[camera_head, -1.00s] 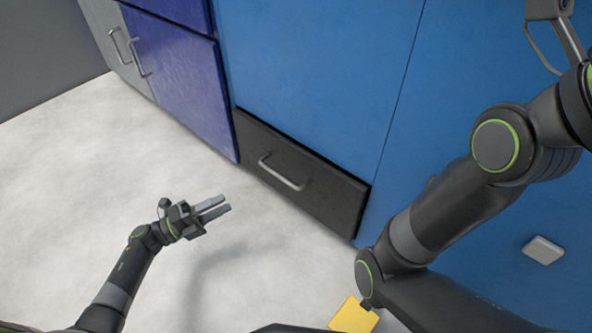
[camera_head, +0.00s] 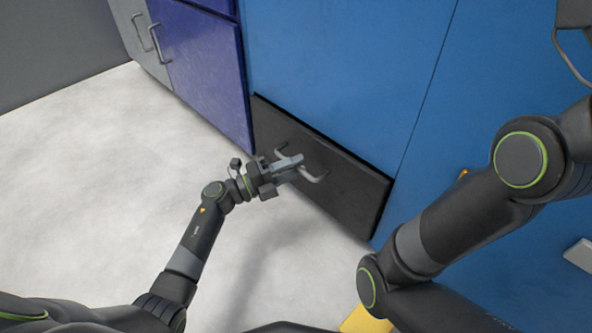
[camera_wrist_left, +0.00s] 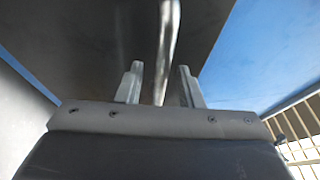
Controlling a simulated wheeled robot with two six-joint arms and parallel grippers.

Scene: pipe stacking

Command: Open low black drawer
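The low black drawer (camera_head: 345,197) is at the bottom of the blue cabinet front, and it looks shut. Its silver bar handle (camera_head: 313,177) is partly hidden behind my left gripper (camera_head: 297,168) in the head view. In the left wrist view the handle (camera_wrist_left: 168,40) runs between the two fingers of my left gripper (camera_wrist_left: 160,84). The fingers stand apart with gaps beside the bar, so the gripper is open around or just before the handle. I cannot tell how deep the handle sits between them. My right gripper is out of the head view; only its arm shows.
Blue panels (camera_head: 340,70) rise above the drawer. A dark blue door (camera_head: 200,70) and a grey door (camera_head: 138,35) with handles stand to the left. A yellow object (camera_head: 365,321) lies at the bottom. The pale floor (camera_head: 90,170) at left is clear.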

